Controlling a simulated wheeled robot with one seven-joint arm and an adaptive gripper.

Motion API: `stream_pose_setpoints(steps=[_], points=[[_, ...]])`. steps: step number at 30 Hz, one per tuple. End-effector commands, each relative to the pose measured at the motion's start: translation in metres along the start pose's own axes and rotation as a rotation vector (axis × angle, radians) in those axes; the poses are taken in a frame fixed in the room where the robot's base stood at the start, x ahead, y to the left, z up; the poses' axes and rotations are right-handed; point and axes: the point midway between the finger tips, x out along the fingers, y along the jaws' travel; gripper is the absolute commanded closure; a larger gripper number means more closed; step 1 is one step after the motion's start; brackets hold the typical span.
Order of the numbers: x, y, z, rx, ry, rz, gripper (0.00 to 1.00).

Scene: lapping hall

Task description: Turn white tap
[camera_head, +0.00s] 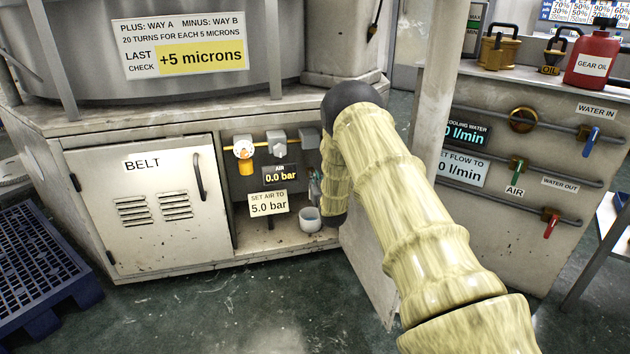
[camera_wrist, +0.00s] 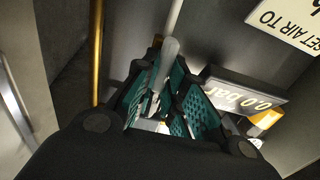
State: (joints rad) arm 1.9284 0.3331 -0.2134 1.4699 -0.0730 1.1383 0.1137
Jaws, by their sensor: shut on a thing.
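My gripper (camera_wrist: 165,98), with teal-padded fingers, is inside the open cabinet bay in the wrist view. Its fingers are closed around a pale, white-grey lever, which I take as the white tap (camera_wrist: 169,48). The lever's lower end is partly hidden between the pads. In the head view my gripper (camera_head: 315,187) shows only as a small part beside my arm, which hides the tap. The air display (camera_head: 281,175) reads 0.0 bar, and it also shows beside my fingers in the wrist view (camera_wrist: 243,92).
A closed BELT door (camera_head: 150,205) is to the left. A panel (camera_head: 500,225) with blue, green and red taps is to the right.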

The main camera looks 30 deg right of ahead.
Motion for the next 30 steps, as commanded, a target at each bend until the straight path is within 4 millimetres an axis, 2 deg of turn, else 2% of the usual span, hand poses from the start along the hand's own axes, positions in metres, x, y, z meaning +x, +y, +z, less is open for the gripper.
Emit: stream_pose_setpoints(steps=[11,30], points=[[0.0,-0.003,-0.003,-0.152,-0.001,-0.001,1.0],[-0.001,-0.01,0.003,-0.744,-0.001,-0.003,1.0]])
